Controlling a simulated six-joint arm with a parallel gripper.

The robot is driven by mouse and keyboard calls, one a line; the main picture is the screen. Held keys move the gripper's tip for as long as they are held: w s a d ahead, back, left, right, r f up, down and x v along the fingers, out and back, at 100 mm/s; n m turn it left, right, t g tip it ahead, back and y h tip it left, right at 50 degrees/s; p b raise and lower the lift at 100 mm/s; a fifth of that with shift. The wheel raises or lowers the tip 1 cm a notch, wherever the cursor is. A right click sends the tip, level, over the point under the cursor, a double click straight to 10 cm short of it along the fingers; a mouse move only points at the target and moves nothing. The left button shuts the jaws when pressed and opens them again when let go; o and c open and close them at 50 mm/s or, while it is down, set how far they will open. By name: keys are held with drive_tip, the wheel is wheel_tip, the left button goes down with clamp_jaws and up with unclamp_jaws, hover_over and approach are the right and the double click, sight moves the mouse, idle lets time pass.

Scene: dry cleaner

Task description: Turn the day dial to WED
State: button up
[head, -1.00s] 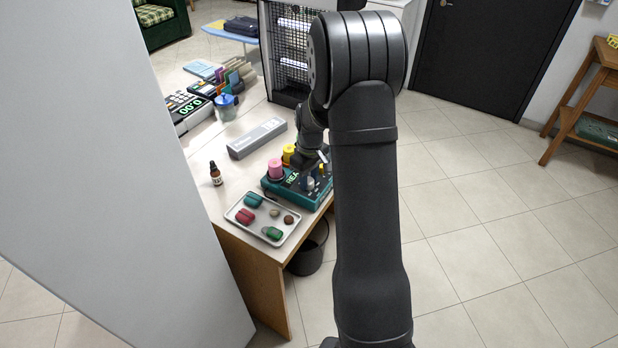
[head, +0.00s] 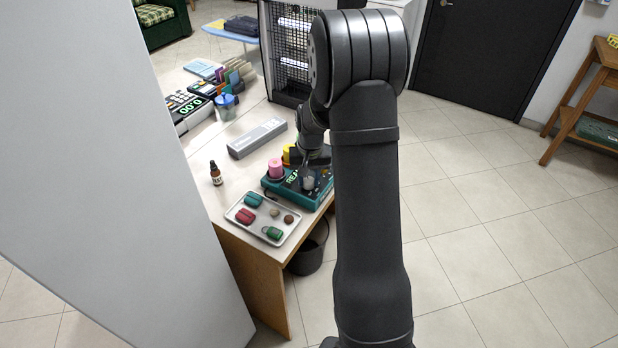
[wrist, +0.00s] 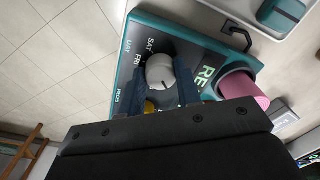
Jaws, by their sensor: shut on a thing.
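The teal control box (head: 284,190) sits near the front end of the counter. Its day dial, a pale grey round knob, shows in the wrist view (wrist: 160,68) and in the head view (head: 309,183). The letters SAT and FRI are readable beside it; WED cannot be made out. A dark line runs across the dial, but which day it points to is unclear. My gripper (wrist: 158,84) is shut on the dial, with a dark finger on either side. In the head view my gripper (head: 312,168) is over the box's right part.
A pink cylinder (head: 276,168) and a yellow one (head: 288,155) stand at the box's far side, close to my wrist. A grey tray (head: 240,222) with several small items lies in front. A dropper bottle (head: 215,173) and a long grey case (head: 257,138) are left and behind.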

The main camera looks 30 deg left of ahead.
sight(310, 181)
drive_tip(key=m, duration=0.4)
drive_tip(key=shift+m, duration=0.3)
drive_tip(key=m, duration=0.4)
drive_tip(key=shift+a, duration=0.1)
drive_tip(key=shift+m, duration=0.3)
drive_tip(key=o, duration=1)
drive_tip(key=r, duration=1.7)
drive_tip(key=shift+s+d+r, duration=0.1)
drive_tip(key=shift+d+r, duration=0.15)
drive_tip(key=shift+d, duration=0.1)
drive_tip(key=shift+f, duration=0.1)
